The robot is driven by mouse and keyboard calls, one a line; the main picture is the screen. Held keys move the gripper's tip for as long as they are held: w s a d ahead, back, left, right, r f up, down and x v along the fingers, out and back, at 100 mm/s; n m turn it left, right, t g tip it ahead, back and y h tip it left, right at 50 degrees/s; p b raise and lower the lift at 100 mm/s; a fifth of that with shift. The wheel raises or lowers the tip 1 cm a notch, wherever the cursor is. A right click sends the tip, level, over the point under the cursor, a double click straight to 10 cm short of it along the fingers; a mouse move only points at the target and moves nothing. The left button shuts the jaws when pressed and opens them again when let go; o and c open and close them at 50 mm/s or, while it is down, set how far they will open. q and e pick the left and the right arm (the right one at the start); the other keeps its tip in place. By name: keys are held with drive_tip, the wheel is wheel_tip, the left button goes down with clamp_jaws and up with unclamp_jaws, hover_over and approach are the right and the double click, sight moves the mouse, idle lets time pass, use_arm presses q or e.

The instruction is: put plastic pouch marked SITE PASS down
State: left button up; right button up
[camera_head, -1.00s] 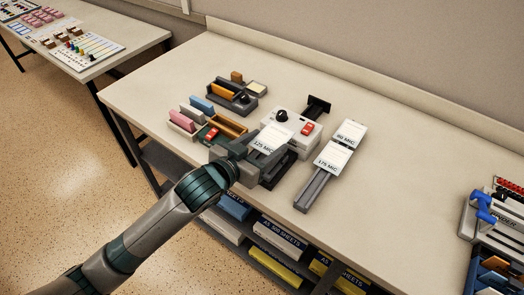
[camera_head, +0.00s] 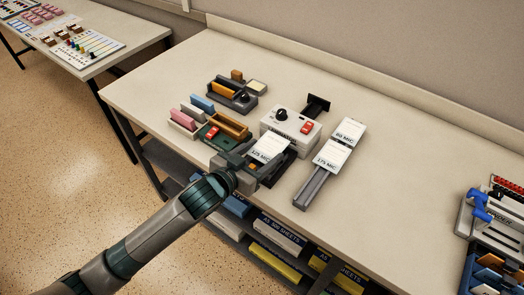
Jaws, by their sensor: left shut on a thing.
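My left gripper (camera_head: 254,167) reaches in from the lower left over the table's front edge. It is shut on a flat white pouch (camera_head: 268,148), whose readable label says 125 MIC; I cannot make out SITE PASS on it. A small orange patch shows at the pouch's near end, by the fingers. The pouch is over a dark tray-like part (camera_head: 285,163) in front of the white machine (camera_head: 291,125); I cannot tell whether it touches. The gripper hides part of what lies beneath. My right gripper is not in view.
A grey rail (camera_head: 311,188) with white cards marked 80 MIC and 175 MIC stands to the right. Wooden and coloured blocks (camera_head: 230,125) sit to the left. A blue-handled device (camera_head: 480,205) is at far right. The table (camera_head: 400,190) is bare between.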

use_arm(q)
drive_tip(key=shift+f, duration=0.6)
drive_tip(key=o, duration=1.1)
drive_tip(key=shift+c, duration=0.2)
drive_tip(key=shift+r, duration=0.1)
drive_tip(key=shift+r, duration=0.55)
drive_tip(key=shift+s+a, duration=0.2)
drive_tip(key=shift+s, duration=0.1)
drive_tip(key=b+v, duration=0.2)
drive_tip(key=v, duration=0.9)
drive_tip(key=shift+b, duration=0.3)
